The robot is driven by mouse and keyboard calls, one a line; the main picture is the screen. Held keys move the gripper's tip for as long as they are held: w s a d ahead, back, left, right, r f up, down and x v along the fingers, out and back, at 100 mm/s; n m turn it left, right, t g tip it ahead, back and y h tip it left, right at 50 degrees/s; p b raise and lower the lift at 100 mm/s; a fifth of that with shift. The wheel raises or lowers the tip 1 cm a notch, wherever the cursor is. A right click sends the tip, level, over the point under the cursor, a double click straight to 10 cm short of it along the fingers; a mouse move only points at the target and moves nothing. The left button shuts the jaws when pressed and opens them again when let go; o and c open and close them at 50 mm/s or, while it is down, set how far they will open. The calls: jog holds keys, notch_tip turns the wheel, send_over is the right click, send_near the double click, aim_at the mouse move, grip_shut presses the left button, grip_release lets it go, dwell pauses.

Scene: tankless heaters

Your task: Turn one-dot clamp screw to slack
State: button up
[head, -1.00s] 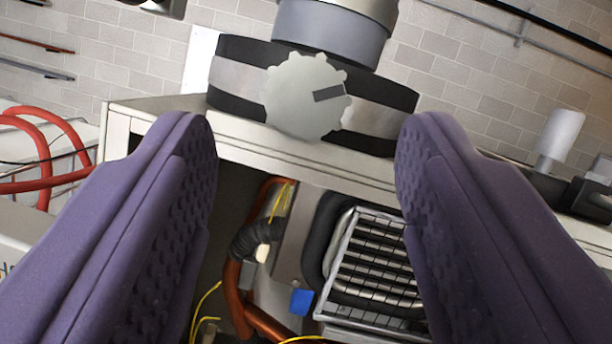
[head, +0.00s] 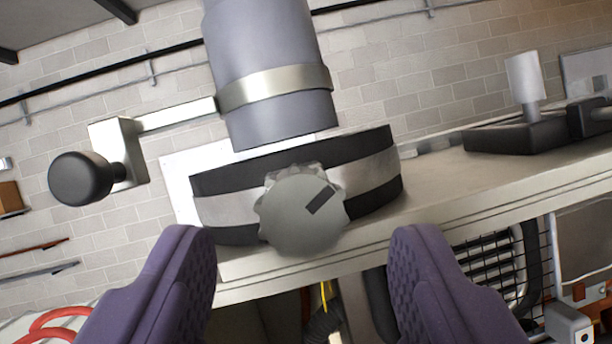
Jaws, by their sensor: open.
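The clamp screw is a grey scalloped knob (head: 295,222) with a single dark slot-like mark at its upper right. It sits on the front of a black clamp collar with a silver band (head: 370,184), around the foot of a grey pipe (head: 270,115). I cannot make out a dot on it. My gripper (head: 305,262) is open, with one purple finger at the lower left and one at the lower right. The knob lies ahead of the gap between the fingertips, slightly above it. Neither finger touches it.
A crank arm with a black knob (head: 80,178) sticks out left from a band on the pipe. The heater cabinet's top edge (head: 420,215) runs below the collar. A black fitting with a white cylinder (head: 525,85) stands at right. Red hoses (head: 60,322) show lower left.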

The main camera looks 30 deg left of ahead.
aim_at(300, 225)
jog(key=p+x, duration=0.1)
jog(key=x, duration=0.3)
jog(key=shift+w+a+r, duration=0.15)
jog(key=shift+w+a, duration=0.05)
jog(key=shift+w, duration=0.15)
jog(key=c, duration=1)
jog(key=shift+c, duration=0.2)
